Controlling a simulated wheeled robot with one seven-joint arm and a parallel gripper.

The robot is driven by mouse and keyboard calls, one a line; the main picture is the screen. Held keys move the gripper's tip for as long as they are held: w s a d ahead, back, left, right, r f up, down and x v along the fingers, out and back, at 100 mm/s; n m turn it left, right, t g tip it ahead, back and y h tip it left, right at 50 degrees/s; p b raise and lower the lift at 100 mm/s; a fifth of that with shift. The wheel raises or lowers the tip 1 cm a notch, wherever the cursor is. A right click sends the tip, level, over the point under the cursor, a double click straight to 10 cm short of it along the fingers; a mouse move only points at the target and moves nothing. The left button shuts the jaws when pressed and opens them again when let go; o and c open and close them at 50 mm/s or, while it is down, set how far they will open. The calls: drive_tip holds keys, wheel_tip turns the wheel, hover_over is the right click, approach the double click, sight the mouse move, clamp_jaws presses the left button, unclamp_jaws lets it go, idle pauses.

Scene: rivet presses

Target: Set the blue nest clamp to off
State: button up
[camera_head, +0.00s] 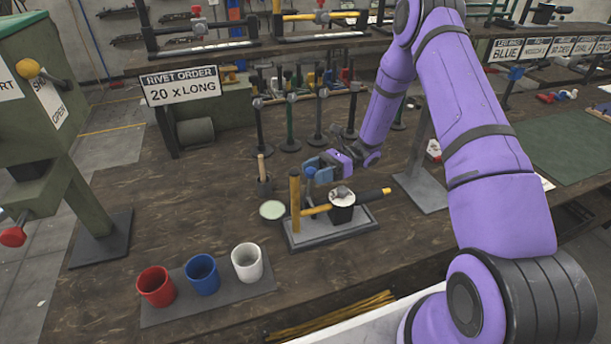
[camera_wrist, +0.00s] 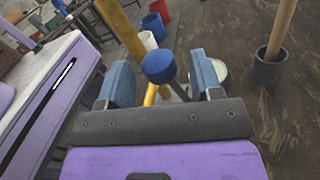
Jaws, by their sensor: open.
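The blue nest clamp shows as a round blue knob (camera_head: 311,172) on a thin stem, on a small grey-based fixture (camera_head: 337,234) with a yellow post and a yellow bar. In the wrist view the blue knob (camera_wrist: 158,66) stands between the two blue-padded fingers, with gaps visible at both sides. My gripper (camera_head: 322,168) is open at the knob; its spread fingers also show in the wrist view (camera_wrist: 163,82). The knob's stem and base are partly hidden in both views. Whether a finger touches the knob I cannot tell.
The yellow post (camera_head: 295,203) stands close to my gripper. A wooden-handled pot (camera_head: 265,186) and a pale green disc (camera_head: 272,210) are nearby. Red (camera_head: 155,287), blue (camera_head: 202,274) and white (camera_head: 247,262) cups stand at the front left. Several dark posts stand behind.

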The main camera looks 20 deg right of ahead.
drive_tip(key=shift+s+a, duration=0.2)
drive_tip(key=shift+a, duration=0.65)
drive_tip(key=shift+s+a, duration=0.15)
drive_tip(key=shift+a, duration=0.65)
clamp_jaws()
